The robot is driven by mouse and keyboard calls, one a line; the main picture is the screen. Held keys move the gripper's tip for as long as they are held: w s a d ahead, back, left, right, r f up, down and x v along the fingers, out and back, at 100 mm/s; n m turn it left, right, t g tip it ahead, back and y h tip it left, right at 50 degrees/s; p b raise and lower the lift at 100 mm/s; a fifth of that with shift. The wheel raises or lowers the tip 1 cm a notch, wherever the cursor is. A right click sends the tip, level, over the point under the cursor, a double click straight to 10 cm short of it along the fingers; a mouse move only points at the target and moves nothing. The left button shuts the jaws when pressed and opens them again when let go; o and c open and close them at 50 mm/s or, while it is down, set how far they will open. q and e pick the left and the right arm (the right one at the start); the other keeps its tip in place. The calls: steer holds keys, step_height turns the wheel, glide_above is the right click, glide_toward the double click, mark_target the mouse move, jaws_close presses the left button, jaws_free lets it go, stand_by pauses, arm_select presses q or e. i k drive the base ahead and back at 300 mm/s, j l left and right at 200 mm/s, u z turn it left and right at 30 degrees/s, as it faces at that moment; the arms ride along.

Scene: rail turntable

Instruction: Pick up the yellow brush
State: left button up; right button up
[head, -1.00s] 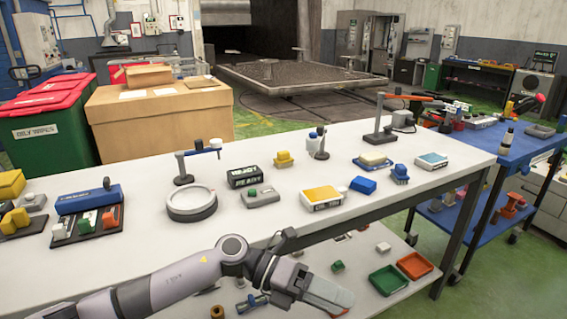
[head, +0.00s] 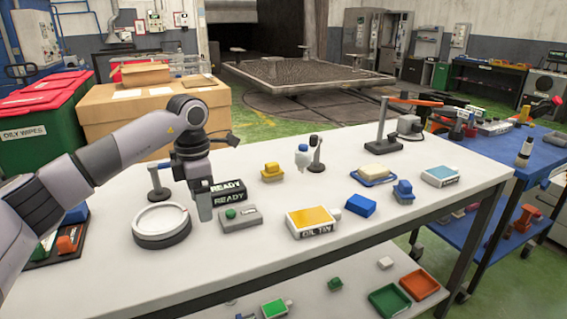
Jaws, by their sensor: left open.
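The yellow brush (head: 271,172) is a small yellow block with a knob-like grip on top. It stands upright on the white table, behind the yellow-topped tin, and nothing touches it. My left gripper (head: 204,207) points down over the table, left of the brush and nearer to me. It is open and looks empty, between the round white-topped dish (head: 161,224) and the black READY sign (head: 229,191). The gap between its fingers is hard to see from this side. My right gripper is not in view.
A grey box with a green button (head: 240,217) sits close right of the gripper. The yellow-topped tin (head: 313,222), a blue block (head: 361,206) and a blue brush (head: 403,192) stand farther right. A stand with a white bottle (head: 303,157) is right of the yellow brush.

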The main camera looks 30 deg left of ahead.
mark_target(272, 172)
steer(key=i, duration=1)
